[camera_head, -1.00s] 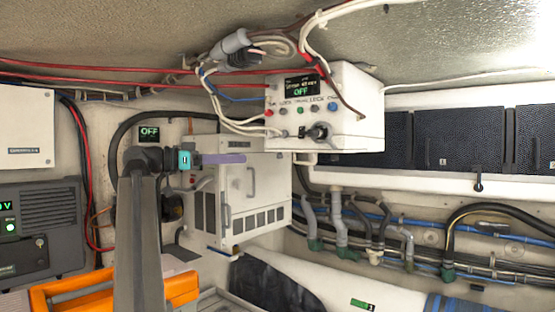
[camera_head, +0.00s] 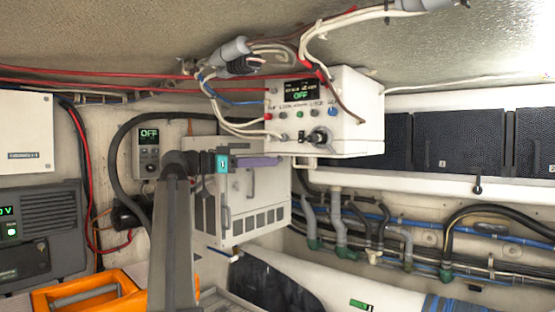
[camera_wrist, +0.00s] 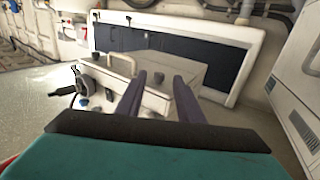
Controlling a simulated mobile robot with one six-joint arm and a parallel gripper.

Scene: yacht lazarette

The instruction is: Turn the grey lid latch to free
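My gripper (camera_head: 262,161) has purple fingers behind a teal band. In the head view it points right, in front of the white cabinet and lower left of the white control box (camera_head: 358,118). In the wrist view the two fingers of my gripper (camera_wrist: 160,95) stand apart with nothing between them; the control box (camera_wrist: 152,104) shows beyond. A small handle (camera_head: 305,160) hangs under the box, also visible in the wrist view (camera_wrist: 121,57). A dark latch-like piece (camera_head: 478,185) hangs on the white locker edge. I cannot tell which part is the grey lid latch.
Loose cables and a grey connector (camera_head: 232,48) hang around the control box. The white cabinet (camera_head: 270,190) stands behind my arm. Dark panels (camera_head: 480,137) line the right wall above pipes (camera_head: 345,225). An orange case (camera_head: 65,298) lies lower left.

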